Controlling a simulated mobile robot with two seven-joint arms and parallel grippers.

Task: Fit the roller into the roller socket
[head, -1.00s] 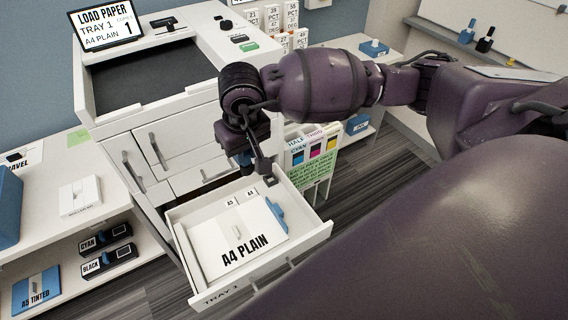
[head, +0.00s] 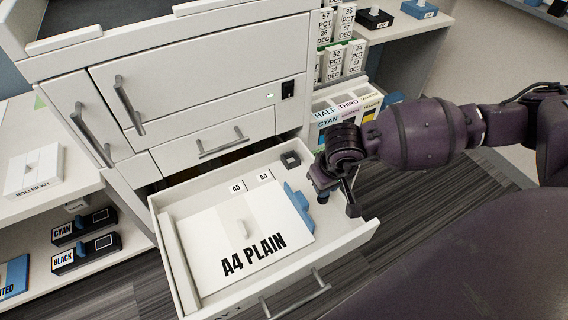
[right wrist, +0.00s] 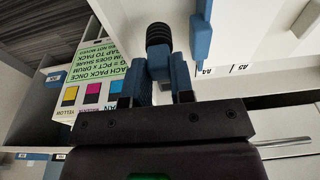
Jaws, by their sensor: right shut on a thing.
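In the right wrist view, my right gripper (right wrist: 163,92) is shut on the roller (right wrist: 158,42), a blue-grey piece with a black ribbed end pointing away from the fingers. In the head view my right gripper (head: 322,188) is by the right side wall of the open paper drawer; the roller cannot be clearly made out there. A small black square fitting (head: 291,159), which looks like the roller socket, sits at the drawer's back right corner. The gripper is to its right and nearer the camera, apart from it. My left gripper is not in view.
The drawer (head: 352,240) holds a pack marked A4 PLAIN (head: 240,235) and a blue guide (head: 299,206) at its right side. The printer body (head: 210,75) rises behind. A roller kit box (head: 35,170) lies on the left shelf.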

